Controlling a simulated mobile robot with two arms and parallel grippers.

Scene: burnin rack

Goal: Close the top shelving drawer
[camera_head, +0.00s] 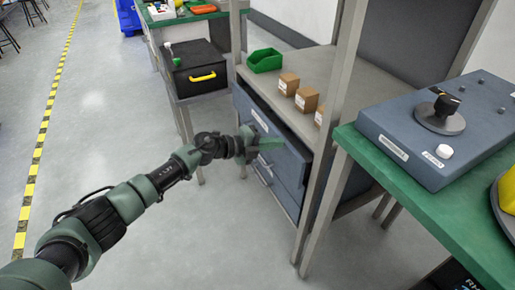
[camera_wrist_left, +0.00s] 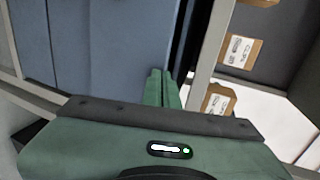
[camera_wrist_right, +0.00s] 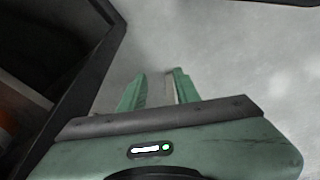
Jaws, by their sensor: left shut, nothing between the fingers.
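The top drawer (camera_head: 287,163) of the blue drawer unit under the shelf stands partly out, with a dark gap along its upper edge in the head view. My left gripper (camera_head: 262,147) is at its front. In the left wrist view, the fingers of my left gripper (camera_wrist_left: 162,88) are shut and empty, pointing at the blue drawer front (camera_wrist_left: 105,50); whether they touch it I cannot tell. My right gripper (camera_wrist_right: 158,88) shows only in its own wrist view, with its fingers apart over the grey floor and holding nothing that I can make out.
Small cardboard boxes (camera_head: 306,99) and a green bin (camera_head: 264,60) sit on the shelf above the drawers. A green-topped table (camera_head: 425,205) with a blue device (camera_head: 445,130) stands at the right. A black case (camera_head: 197,70) stands behind.

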